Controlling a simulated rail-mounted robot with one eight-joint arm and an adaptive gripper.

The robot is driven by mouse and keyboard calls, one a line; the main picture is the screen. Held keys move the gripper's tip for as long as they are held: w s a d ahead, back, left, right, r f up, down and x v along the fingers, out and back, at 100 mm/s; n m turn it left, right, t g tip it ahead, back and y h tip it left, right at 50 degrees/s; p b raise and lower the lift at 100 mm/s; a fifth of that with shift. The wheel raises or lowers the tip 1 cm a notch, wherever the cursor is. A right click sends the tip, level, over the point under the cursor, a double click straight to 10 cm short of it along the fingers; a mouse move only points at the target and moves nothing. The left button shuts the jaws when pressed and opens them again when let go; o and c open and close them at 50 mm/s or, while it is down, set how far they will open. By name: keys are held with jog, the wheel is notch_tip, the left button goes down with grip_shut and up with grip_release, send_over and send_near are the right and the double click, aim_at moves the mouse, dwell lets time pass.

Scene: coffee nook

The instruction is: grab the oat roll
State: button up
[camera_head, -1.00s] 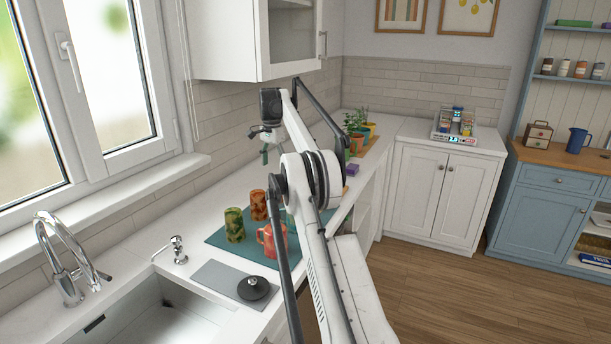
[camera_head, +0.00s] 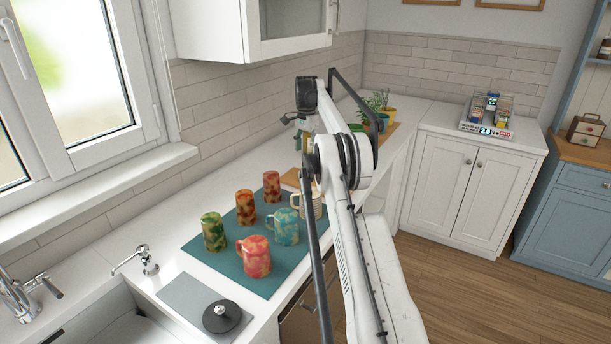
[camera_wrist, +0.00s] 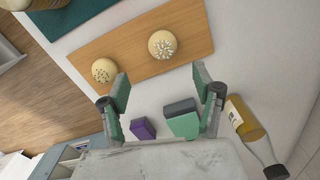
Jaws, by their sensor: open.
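Two round buns lie on a wooden board in the wrist view. The one with pale flakes on top, which looks like the oat roll (camera_wrist: 162,44), is at upper centre. The other bun (camera_wrist: 103,70), with dark seeds, is at its left. My gripper (camera_wrist: 160,84) is open and empty above the counter, its fingers spread below the pale-flaked bun in the picture and apart from it. In the head view my gripper (camera_head: 297,121) is partly hidden by my arm, and the buns cannot be made out.
The wooden board (camera_wrist: 120,48) borders a teal mat (camera_head: 207,248) holding several mugs. A purple block (camera_wrist: 143,128), a green-and-grey block (camera_wrist: 182,119) and a yellow bottle (camera_wrist: 243,120) are near the fingers. Potted plants (camera_head: 380,112) stand farther back.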

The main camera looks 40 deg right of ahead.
aim_at(305, 172)
notch_tip(305, 172, down, 5)
jog(key=shift+f, duration=0.1)
jog(key=shift+w+a+f+p, duration=0.1)
jog(key=shift+w+f+p, duration=0.15)
jog(key=shift+f, duration=1.1)
jog(key=shift+w+f+p, duration=0.1)
jog(key=shift+f+p, duration=0.2)
jog(key=shift+f, duration=1)
jog(key=c, duration=1.2)
